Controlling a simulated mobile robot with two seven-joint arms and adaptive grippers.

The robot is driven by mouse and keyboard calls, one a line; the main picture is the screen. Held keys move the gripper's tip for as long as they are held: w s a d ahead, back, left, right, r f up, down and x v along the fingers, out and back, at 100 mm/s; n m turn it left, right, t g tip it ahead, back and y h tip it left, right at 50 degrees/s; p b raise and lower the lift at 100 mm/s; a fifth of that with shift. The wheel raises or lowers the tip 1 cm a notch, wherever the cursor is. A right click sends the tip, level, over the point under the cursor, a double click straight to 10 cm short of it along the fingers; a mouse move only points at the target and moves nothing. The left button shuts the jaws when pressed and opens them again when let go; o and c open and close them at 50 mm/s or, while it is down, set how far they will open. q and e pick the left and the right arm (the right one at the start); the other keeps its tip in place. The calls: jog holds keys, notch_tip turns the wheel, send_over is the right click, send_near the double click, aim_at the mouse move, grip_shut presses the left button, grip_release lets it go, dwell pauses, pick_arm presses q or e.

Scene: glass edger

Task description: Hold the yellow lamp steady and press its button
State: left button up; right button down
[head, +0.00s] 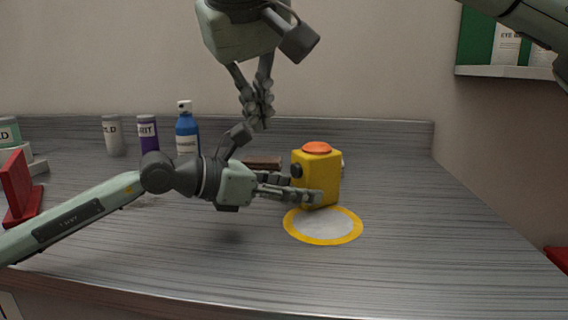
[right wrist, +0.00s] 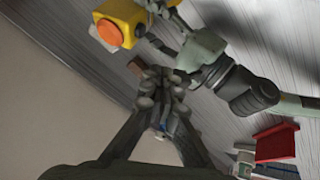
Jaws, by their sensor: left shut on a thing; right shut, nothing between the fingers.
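The yellow lamp (head: 328,184) is a boxy yellow block with an orange button (head: 317,148) on top and a dark knob on its side. It stands upright at the back edge of a yellow-rimmed white disc (head: 357,237) on the counter. My left gripper (head: 312,196) is shut on the lamp's lower part from the left. My right gripper (head: 258,116) hangs above and left of the lamp, shut and empty, pointing down. In the right wrist view the lamp (right wrist: 124,14) and its orange button (right wrist: 109,32) show at the top left, apart from the right gripper (right wrist: 160,80).
A brown block (head: 262,162) lies behind the left gripper. A blue spray bottle (head: 187,130), a purple can (head: 147,134) and a grey can (head: 113,136) stand at the back left. A red stand (head: 18,188) is at the far left. The counter's front and right are clear.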

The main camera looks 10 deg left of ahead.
aim_at(297, 166)
jog(key=shift+s+d+f+m+h, duration=0.15)
jog(key=shift+d+f+m+h, duration=0.4)
jog(key=shift+d+h, duration=0.35)
jog(key=shift+a+f, duration=0.1)
jog(key=shift+a, duration=0.05)
jog(key=x, duration=1)
jog(key=shift+w+d, duration=0.75)
jog(key=shift+d, duration=0.15)
jog(key=v, duration=1)
jog(key=shift+s+a, duration=0.25)
jog(key=shift+a, duration=0.05)
